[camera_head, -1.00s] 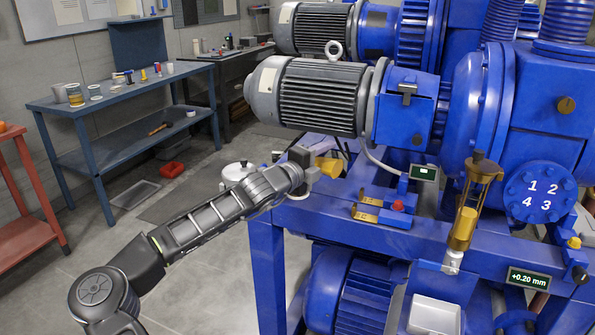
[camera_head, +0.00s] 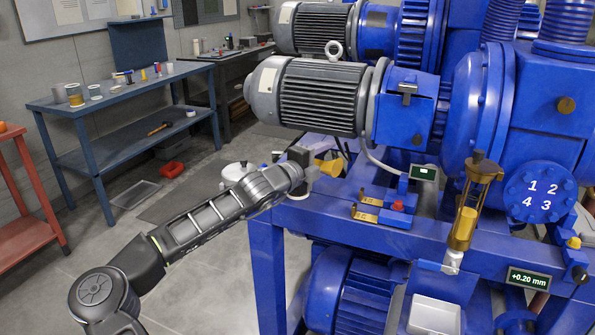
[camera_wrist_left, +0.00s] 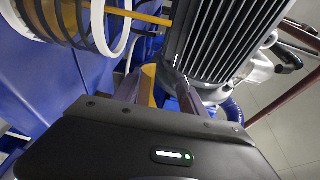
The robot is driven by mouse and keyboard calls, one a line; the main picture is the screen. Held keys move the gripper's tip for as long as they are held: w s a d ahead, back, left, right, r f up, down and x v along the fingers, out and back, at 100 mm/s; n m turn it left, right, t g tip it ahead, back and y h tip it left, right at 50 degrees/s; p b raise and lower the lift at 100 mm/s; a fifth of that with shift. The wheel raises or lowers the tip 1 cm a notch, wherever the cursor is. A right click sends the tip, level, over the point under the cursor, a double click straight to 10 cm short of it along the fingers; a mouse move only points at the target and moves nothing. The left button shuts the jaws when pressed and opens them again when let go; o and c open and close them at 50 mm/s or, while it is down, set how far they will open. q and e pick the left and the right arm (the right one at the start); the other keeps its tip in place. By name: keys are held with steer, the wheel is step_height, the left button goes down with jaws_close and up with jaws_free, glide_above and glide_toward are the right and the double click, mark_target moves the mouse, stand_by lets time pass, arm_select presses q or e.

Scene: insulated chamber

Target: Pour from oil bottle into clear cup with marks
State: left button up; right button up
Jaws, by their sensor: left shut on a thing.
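My left gripper (camera_head: 312,171) is at the near left corner of the blue machine frame, below the grey motor. It is shut on a yellow piece (camera_head: 329,166), which looks like part of the oil bottle and lies tilted to the side. The left gripper's fingers (camera_wrist_left: 158,88) show in the left wrist view, with the yellow piece (camera_wrist_left: 148,84) between them, mostly hidden. A white ring with a see-through dark wall (camera_wrist_left: 112,30) is close by at the upper left there. I cannot tell whether it is the clear cup with marks. My right gripper is not in view.
A grey finned motor (camera_head: 318,96) hangs just above the left gripper. A brass-framed oiler (camera_head: 465,208) stands on the blue frame (camera_head: 375,230) to the right. A blue bench (camera_head: 125,92) with several small containers is at the left. The floor between is mostly clear.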

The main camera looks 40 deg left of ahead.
arm_select(q)
steer(key=shift+f+n, duration=0.1)
steer(key=shift+n, duration=0.3)
stand_by(1.3)
steer(key=m, duration=0.3)
steer(key=shift+a, duration=0.1)
steer(key=shift+r+m, duration=0.2)
steer(key=shift+m, duration=0.1)
